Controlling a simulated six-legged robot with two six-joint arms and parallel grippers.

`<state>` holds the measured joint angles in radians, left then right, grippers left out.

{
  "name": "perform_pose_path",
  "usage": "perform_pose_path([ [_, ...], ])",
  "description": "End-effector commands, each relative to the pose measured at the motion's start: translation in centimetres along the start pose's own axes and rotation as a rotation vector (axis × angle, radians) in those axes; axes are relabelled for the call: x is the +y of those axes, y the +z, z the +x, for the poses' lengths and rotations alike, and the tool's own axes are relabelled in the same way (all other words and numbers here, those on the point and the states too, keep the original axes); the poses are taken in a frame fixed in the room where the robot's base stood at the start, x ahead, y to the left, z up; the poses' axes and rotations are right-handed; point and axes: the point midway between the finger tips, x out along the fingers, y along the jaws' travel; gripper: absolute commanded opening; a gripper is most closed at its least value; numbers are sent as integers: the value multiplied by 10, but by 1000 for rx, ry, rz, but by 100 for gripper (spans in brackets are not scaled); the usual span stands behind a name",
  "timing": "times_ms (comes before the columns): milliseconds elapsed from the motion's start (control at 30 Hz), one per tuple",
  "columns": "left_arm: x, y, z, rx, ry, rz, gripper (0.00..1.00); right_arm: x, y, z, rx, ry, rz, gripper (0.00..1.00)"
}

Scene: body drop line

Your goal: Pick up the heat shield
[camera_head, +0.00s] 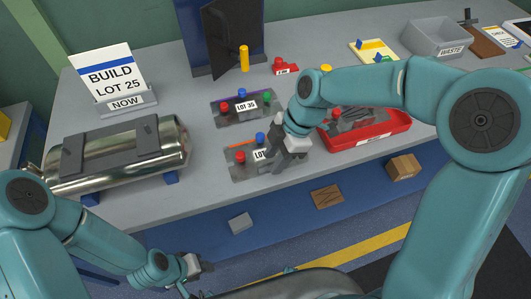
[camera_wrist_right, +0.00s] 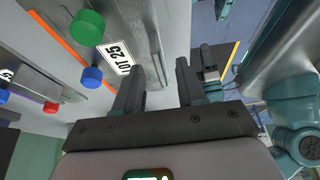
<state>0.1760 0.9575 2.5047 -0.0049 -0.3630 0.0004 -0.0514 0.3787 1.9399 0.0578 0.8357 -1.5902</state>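The front grey metal plate (camera_head: 240,171), which I take as the heat shield, lies on the bench with a blue and a red knob, an orange strip and a partly hidden lot label. In the right wrist view this plate (camera_wrist_right: 140,28) shows its "LOT 25" label, green and blue knobs and a raised edge near my fingers. My right gripper (camera_head: 289,158) is over its right end; in the wrist view its fingers (camera_wrist_right: 160,80) are apart, with nothing clearly held. My left gripper (camera_head: 197,266) hangs low in front of the bench; its opening is unclear.
A "LOT 35" plate (camera_head: 226,116) lies behind. A silver cylinder (camera_head: 170,141) with a grey band lies left, below a "BUILD LOT 25 NOW" sign (camera_head: 106,73). A red tray (camera_head: 400,121) is right, a grey waste bin (camera_head: 437,39) farther back. Boxes (camera_head: 402,167) lie below the bench.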

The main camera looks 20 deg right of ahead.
Motion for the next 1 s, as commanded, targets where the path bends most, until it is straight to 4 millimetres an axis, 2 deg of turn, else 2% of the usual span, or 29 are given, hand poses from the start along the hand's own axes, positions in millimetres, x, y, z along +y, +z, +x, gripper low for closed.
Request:
perform_pose_path([
  [100,0,0,-1,0,0,0,43,1,0,12,0,-1,0,39],
  [333,0,0,-1,0,0,0,43,1,0,14,0,1,0,39],
  [367,0,0,-1,0,0,0,43,1,0,14,0,1,0,36],
  [400,0,0,-1,0,0,0,43,1,0,14,0,1,0,23],
  [467,0,0,-1,0,0,0,43,1,0,14,0,1,0,4],
  [500,0,0,-1,0,0,0,43,1,0,14,0,1,0,0],
  [833,0,0,-1,0,0,0,43,2,0,13,0,2,0,0],
  [1000,0,0,-1,0,0,0,43,2,-6,1,1,5,-2,0],
])
